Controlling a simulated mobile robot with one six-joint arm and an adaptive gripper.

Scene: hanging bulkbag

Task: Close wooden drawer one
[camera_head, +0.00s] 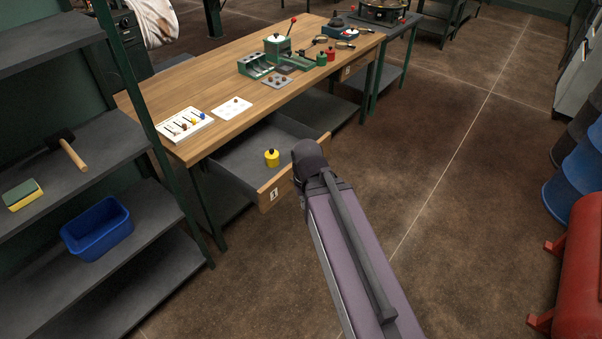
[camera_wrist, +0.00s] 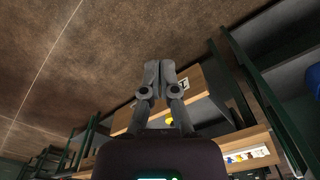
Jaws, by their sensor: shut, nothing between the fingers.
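Wooden drawer one (camera_head: 290,185) is pulled out from under the workbench. Its wooden front carries a white label with a 1, and its dark tray is exposed. In the wrist view my gripper (camera_wrist: 160,70) is shut and empty. Its fingers overlap the drawer front (camera_wrist: 197,84) in the picture; I cannot tell whether they touch it. The yellow object also shows in the wrist view (camera_wrist: 169,121).
A shelf rack with a blue bin (camera_head: 97,228) stands at the left. A red tank (camera_head: 582,270) is at the right. The floor between is clear.

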